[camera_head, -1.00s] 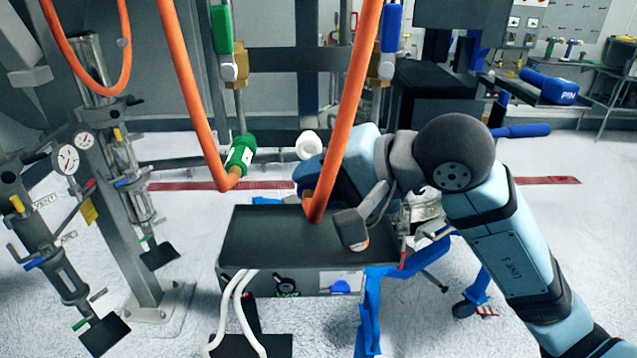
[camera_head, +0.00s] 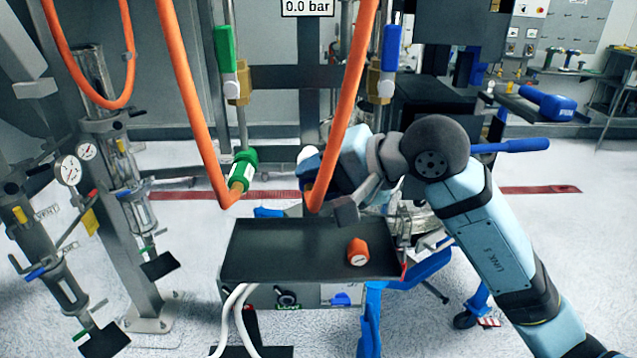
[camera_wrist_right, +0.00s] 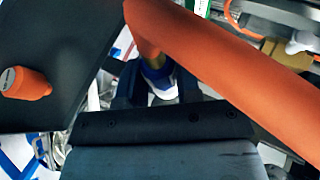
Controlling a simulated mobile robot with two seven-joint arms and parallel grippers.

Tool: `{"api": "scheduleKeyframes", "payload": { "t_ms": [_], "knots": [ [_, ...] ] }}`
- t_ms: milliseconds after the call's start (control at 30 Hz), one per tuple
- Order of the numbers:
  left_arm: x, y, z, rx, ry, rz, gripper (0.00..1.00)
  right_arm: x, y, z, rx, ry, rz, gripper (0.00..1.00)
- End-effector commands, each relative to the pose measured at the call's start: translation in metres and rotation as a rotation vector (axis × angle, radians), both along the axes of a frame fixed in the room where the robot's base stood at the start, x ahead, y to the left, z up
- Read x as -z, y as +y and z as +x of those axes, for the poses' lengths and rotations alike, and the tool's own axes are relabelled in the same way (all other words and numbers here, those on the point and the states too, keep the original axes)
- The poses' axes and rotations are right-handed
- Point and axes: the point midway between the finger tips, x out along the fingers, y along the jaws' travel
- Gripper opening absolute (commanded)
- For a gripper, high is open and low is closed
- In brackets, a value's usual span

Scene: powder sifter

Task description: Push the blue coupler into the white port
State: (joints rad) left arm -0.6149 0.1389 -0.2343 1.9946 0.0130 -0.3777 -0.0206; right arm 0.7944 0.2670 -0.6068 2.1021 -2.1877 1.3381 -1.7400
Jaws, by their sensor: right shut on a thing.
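The blue coupler (camera_wrist_right: 155,73) is on the end of an orange hose (camera_wrist_right: 220,50). In the wrist view my right gripper (camera_wrist_right: 158,92) is shut on it, a dark finger on each side. The white port (camera_wrist_right: 166,88) shows right at the coupler's far end; I cannot tell if the coupler is seated in it. In the head view the white port (camera_head: 306,154) is a small white patch just above the blue coupler (camera_head: 311,167). My right gripper (camera_head: 325,190) is there partly hidden behind the hose. My left gripper is out of view.
A green coupler (camera_head: 243,168) on another orange hose is to the left. Green (camera_head: 225,48) and blue (camera_head: 391,47) valve handles are above. A gauge sign (camera_head: 307,7) reads 0.0 bar.

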Motion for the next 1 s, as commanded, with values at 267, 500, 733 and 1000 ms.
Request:
{"api": "scheduleKeyframes", "payload": {
  "t_ms": [267,500,733,1000],
  "knots": [
    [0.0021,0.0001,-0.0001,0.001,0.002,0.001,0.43,-0.0003,-0.0001,0.0012,0.000,0.001,0.000,0.00],
    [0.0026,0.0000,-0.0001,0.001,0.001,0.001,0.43,-0.0001,-0.0001,0.0016,0.000,0.001,0.000,0.00],
    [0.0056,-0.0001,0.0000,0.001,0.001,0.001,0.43,0.0005,-0.0001,0.0045,0.001,0.000,-0.001,0.00],
    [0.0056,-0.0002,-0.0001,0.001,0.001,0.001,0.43,-0.0002,0.0000,0.0054,0.000,0.000,-0.001,0.61]
  ]
}}
